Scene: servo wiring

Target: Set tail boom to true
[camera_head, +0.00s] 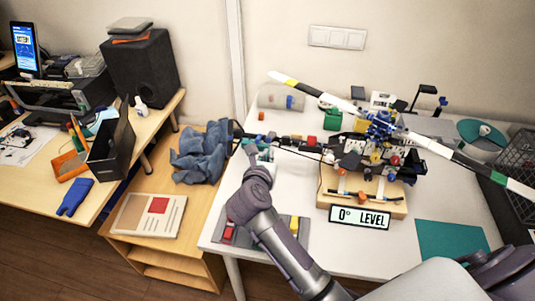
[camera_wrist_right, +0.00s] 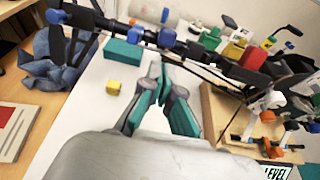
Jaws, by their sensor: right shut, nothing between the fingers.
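A model helicopter (camera_head: 378,125) with a long black, white and yellow rotor stands on a wooden block (camera_head: 390,205). Its dark tail boom (camera_head: 300,146) reaches left from the body, over the white table edge. In the right wrist view the boom (camera_wrist_right: 195,50) crosses the upper part, sloping down to the right. My right gripper (camera_head: 252,158) is near the boom's left part. Its teal-padded fingertips (camera_wrist_right: 157,72) meet, with nothing between them, close to the boom; I cannot tell if they touch it. A "0° LEVEL" sign (camera_head: 359,216) stands before the block. My left gripper is out of view.
A teal mat (camera_head: 452,240) lies at front right, and a black mesh basket (camera_head: 515,165) stands at the right edge.

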